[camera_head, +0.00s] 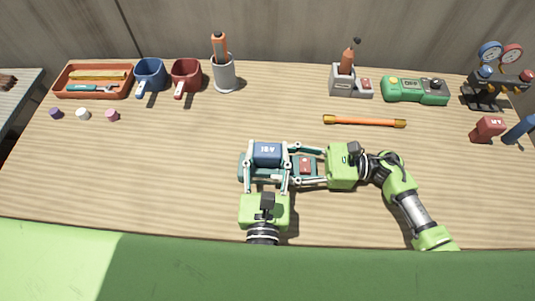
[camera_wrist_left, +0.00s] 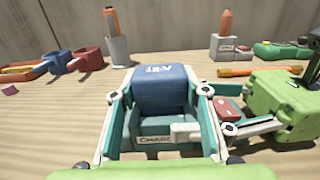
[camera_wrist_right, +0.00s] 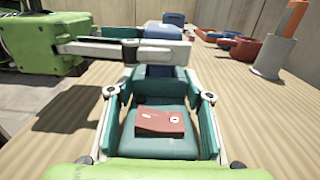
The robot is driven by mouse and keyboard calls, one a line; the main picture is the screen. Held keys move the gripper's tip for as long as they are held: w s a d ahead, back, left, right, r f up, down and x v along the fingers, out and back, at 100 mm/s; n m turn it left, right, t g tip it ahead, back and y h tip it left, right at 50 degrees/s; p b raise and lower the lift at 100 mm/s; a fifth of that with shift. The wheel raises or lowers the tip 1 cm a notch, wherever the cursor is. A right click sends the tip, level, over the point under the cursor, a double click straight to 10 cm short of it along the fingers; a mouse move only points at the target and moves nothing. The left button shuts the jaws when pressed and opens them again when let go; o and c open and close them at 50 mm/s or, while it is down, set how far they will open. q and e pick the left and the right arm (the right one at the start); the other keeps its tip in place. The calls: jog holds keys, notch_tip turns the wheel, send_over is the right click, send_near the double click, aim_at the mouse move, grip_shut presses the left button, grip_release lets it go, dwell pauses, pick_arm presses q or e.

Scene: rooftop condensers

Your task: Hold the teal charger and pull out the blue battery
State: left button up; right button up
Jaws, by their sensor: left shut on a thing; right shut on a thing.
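The teal charger (camera_head: 318,172) lies on the wooden bench near its front middle, with a red panel (camera_wrist_right: 160,121) on its top. The blue battery (camera_head: 267,154) stands upright at the charger's left end, above its lettered front (camera_wrist_left: 155,141) in the left wrist view. My left gripper (camera_head: 267,149) reaches from the front edge and is shut on the battery, one finger on each side. My right gripper (camera_head: 291,166) comes from the right and is shut across the charger. The battery's lower part is hidden, so I cannot tell how deep it sits.
Behind stand a red tray (camera_head: 93,94), blue mug (camera_head: 150,74), red mug (camera_head: 187,74), grey cup (camera_head: 224,76), soldering stand (camera_head: 343,82), green meter (camera_head: 415,97) and gauges (camera_head: 486,90). An orange rod (camera_head: 364,122) lies behind my right gripper. The bench's left half is mostly clear.

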pick_arm(q)
notch_tip(320, 180, up, 10)
jog(key=shift+f, duration=0.25)
pick_arm(e)
jog(key=o, duration=1.6)
jog(key=o, duration=0.4)
